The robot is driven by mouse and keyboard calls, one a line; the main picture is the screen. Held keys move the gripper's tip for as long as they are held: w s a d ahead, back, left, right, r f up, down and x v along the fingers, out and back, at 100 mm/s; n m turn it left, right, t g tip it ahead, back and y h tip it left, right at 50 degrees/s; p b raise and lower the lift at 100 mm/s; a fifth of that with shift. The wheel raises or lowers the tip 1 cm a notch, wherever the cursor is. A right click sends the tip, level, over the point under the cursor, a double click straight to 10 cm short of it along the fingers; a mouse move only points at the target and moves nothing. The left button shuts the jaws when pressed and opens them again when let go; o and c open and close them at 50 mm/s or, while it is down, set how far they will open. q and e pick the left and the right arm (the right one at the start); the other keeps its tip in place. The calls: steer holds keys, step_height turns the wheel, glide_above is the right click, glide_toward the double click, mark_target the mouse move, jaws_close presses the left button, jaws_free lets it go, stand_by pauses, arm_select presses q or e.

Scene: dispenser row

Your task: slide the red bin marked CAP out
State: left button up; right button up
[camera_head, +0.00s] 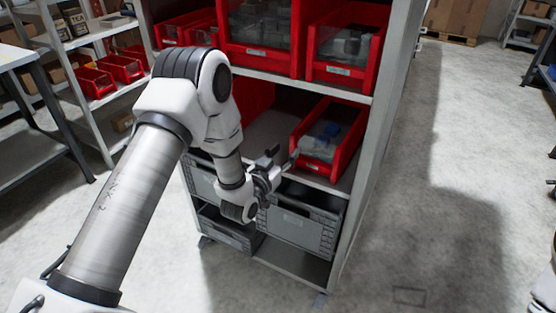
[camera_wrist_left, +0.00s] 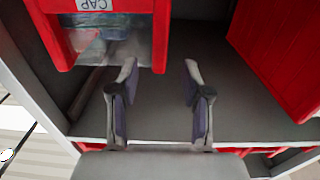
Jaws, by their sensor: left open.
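The red bin marked CAP (camera_wrist_left: 161,35) is at the upper left of the left wrist view, its white label at the top edge and a clear window below. In the head view, a red bin (camera_head: 318,168) with grey and blue contents stands at the right end of the middle shelf; it appears to be this one. My left gripper (camera_head: 280,163) is just left of its front. In the wrist view the gripper (camera_wrist_left: 160,75) is open and empty; one fingertip overlaps the bin's edge, but contact cannot be told. My right gripper is not in view.
The middle shelf (camera_head: 268,134) is bare left of the bin, with another red bin (camera_wrist_left: 285,60) across the gap. Red bins (camera_head: 345,45) fill the shelf above. A grey crate (camera_head: 300,222) is below. The rack's upright (camera_head: 372,150) stands close at the right.

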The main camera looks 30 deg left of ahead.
mark_target(292, 144)
arm_select(q)
steer(key=w, duration=0.4)
steer(key=shift+d, duration=0.15)
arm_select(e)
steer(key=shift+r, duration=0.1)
arm_select(q)
steer(key=shift+c, duration=0.4)
jaws_close()
